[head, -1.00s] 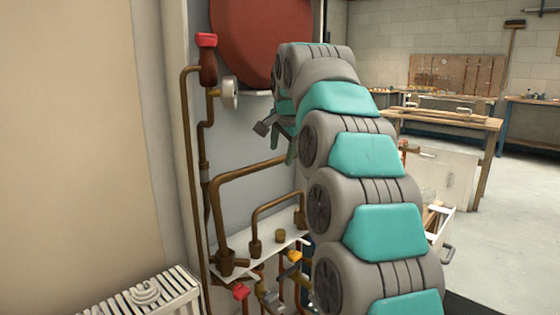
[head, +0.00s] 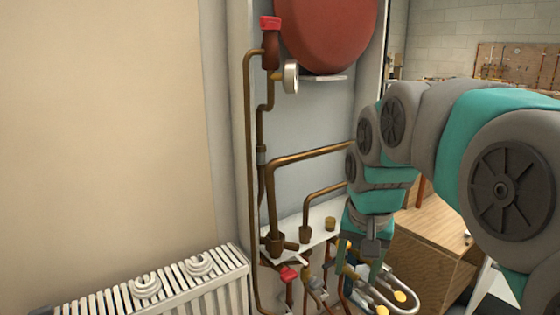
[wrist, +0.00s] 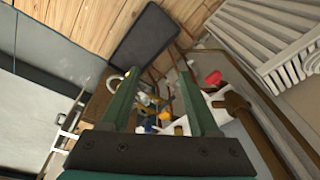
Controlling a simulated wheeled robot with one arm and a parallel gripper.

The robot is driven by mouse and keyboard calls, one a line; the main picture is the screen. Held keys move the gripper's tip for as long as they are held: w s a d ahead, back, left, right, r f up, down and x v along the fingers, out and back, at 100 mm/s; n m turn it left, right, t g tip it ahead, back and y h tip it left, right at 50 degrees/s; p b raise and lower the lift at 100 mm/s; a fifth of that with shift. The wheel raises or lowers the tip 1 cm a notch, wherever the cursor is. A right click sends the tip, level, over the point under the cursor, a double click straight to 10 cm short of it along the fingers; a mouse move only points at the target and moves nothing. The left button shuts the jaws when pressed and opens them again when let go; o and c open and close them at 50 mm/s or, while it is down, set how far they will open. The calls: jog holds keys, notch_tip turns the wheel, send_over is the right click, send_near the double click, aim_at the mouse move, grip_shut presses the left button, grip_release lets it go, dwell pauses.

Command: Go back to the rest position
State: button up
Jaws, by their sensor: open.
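My gripper (head: 364,272) points downward in front of the lower right of the pipe panel in the head view. Its two green fingers stand apart with nothing held between them in the wrist view (wrist: 158,80). In the head view my arm bends in from the right side, and its links hide part of the panel's right side. I cannot tell whether the fingers touch the pipework behind them.
A white radiator (head: 175,290) stands left. A wooden cabinet (head: 436,228) stands right, below my arm. The upper-left wall is clear.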

jog(key=s+f+n+g, duration=0.1)
jog(key=s+f, duration=0.3)
jog(key=s, duration=0.4)
jog(key=s+f+n+g, duration=0.1)
jog(key=s+f, duration=0.4)
jog(key=s, duration=0.3)
jog(key=s+d+f+n+g, duration=0.1)
jog(key=s+f+n, duration=0.1)
jog(key=s+f, duration=0.3)
jog(key=s, duration=0.3)
jog(key=shift+g, duration=0.4)
jog(key=shift+f, duration=0.1)
jog(key=shift+c, duration=0.4)
